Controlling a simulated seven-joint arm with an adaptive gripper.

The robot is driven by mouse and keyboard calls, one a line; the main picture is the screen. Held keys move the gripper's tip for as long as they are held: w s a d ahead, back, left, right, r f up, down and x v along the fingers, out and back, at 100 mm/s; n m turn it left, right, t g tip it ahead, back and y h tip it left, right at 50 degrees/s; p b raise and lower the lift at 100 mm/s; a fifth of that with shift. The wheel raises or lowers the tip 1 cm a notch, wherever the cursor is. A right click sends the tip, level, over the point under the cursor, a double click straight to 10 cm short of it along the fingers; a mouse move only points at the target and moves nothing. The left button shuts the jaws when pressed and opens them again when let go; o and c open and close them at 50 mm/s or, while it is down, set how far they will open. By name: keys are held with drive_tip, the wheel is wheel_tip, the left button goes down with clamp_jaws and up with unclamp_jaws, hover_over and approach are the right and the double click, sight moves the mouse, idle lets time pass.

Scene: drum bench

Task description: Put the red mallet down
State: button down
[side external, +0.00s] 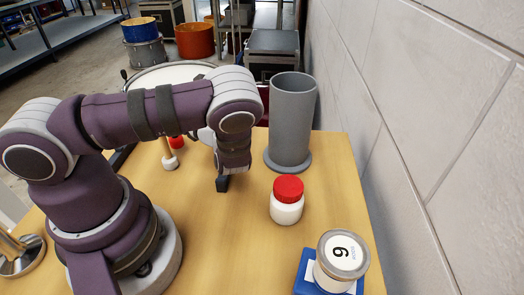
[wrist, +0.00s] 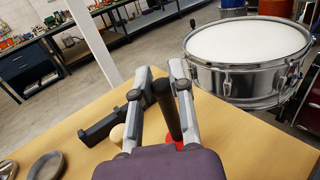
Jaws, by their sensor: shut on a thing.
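In the wrist view my gripper (wrist: 161,76) has its two grey fingers around a dark rod, which looks like the handle of the red mallet (wrist: 167,110). A red part, probably its head, shows low between the fingers, close to my purple wrist. In the side view a red piece (side external: 176,142) shows behind my arm; I cannot tell for sure that it is the same mallet. My fingers are mostly hidden there by my wrist. Whether the mallet touches the table is hidden.
A pale ball-ended stick (side external: 169,161) stands nearby. A grey flanged cylinder (side external: 291,115), a red-lidded white jar (side external: 287,206) and a numbered pot (side external: 342,256) on a blue block stand to the right. A snare drum (wrist: 248,48) is beyond the table. The table's front middle (side external: 225,250) is clear.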

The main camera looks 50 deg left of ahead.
drive_tip(key=c, duration=1)
unclamp_jaws()
drive_tip(key=shift+f, duration=0.1)
drive_tip(key=shift+c, duration=0.2)
drive_tip(key=w+d+r, duration=0.1)
drive_tip(key=w+d, duration=0.1)
drive_tip(key=d, duration=1)
drive_tip(key=s+d+r+n+t+h, duration=0.2)
drive_tip(key=d+r+n+t+h, duration=0.1)
drive_tip(key=n+h, duration=0.5)
drive_tip(key=s+d+r+n+t+h, duration=0.1)
drive_tip(key=d+r+n+t+h, duration=0.3)
drive_tip(key=n+h, duration=0.4)
wheel_tip(320, 180, up, 2)
drive_tip(key=shift+s+d+r+t+h, duration=0.25)
drive_tip(key=shift+s+t+h, duration=0.25)
drive_tip(key=shift+h, duration=0.4)
drive_tip(key=shift+d+r, duration=0.1)
drive_tip(key=c, duration=0.4)
